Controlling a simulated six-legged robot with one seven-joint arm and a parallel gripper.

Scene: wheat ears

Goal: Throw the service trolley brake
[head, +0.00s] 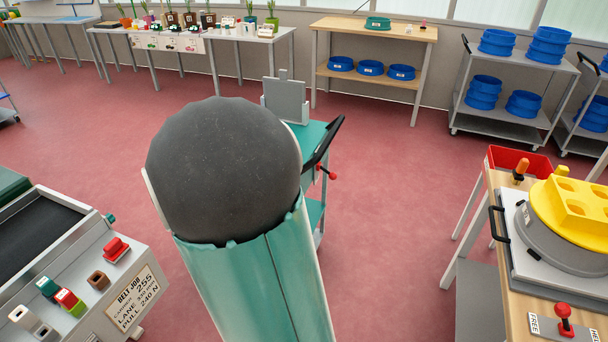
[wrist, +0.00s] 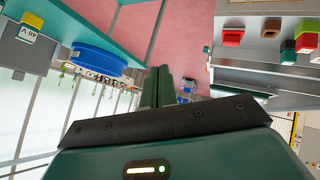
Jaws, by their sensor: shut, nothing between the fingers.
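The service trolley (head: 315,133) is teal with a black push handle (head: 323,145) and stands in the middle of the head view, behind my arm. A small red-ended lever (head: 327,173) sticks out at its side below the handle; it looks like the brake. My arm hides much of the trolley's left and lower part. My gripper (wrist: 157,86) shows in the wrist view with its two dark green fingers together and nothing between them. The gripper is not visible in the head view, so its distance from the lever cannot be told.
A bench (head: 497,192) at right carries a grey drum with a yellow top (head: 572,212) and a red-knobbed lever (head: 564,312) with labels. A belt console (head: 95,262) with coloured blocks is at left. Racks of blue tubs (head: 497,42) stand behind. Red floor is open between.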

